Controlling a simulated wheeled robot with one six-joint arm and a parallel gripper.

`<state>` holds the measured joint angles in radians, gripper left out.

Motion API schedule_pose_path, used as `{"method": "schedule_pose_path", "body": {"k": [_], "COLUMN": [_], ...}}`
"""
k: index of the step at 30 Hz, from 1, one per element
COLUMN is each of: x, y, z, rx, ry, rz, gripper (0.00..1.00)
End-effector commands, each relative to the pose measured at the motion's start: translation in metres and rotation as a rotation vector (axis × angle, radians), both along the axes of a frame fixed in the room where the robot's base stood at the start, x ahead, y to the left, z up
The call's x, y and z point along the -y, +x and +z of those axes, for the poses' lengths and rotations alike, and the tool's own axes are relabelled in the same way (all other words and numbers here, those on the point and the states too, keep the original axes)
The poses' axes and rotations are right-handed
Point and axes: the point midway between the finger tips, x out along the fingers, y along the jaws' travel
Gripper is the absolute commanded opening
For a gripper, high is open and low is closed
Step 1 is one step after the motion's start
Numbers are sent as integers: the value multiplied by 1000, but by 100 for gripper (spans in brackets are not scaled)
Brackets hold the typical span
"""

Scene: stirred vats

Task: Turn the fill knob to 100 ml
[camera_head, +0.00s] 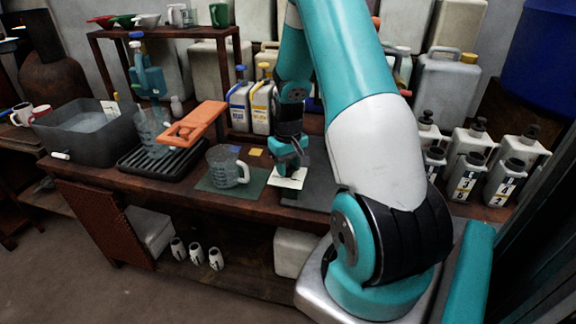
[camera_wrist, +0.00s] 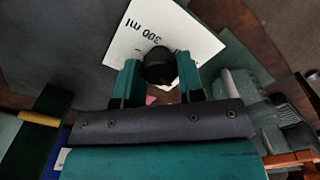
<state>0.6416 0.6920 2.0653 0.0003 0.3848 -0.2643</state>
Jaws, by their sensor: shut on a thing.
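My gripper (camera_head: 288,158) is low over the bench, right of the clear measuring jug (camera_head: 224,168). A white plate (camera_head: 290,182) lies under it. In the wrist view, the gripper (camera_wrist: 159,76) has its two teal fingers on either side of a round black knob (camera_wrist: 158,62) and is shut on it. The knob stands on the white plate (camera_wrist: 185,30), where "300 ml" reads upside down beside it. Other markings on the plate are hidden or out of view, and I cannot make out a pointer. In the head view the knob is hidden by my gripper.
The jug stands on a green mat (camera_head: 252,187). Left of it are an orange bracket (camera_head: 195,122), a second jug (camera_head: 152,133) on a black rack (camera_head: 140,160), and a grey basin (camera_head: 85,135). Bottles (camera_head: 239,108) stand behind. Several labelled containers (camera_head: 465,178) stand at right.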

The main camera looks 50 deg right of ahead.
Motion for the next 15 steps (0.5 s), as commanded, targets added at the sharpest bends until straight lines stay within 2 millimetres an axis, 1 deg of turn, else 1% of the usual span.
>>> {"method": "schedule_pose_path", "body": {"k": [1, 4, 12, 15], "x": [0, 0, 0, 0], "y": [1, 1, 1, 1], "z": [1, 1, 1, 6], "rx": [4, 3, 2, 3], "ry": [-1, -1, -1, -1], "rz": [2, 2, 0, 0], "gripper": [38, 61, 61, 61]}}
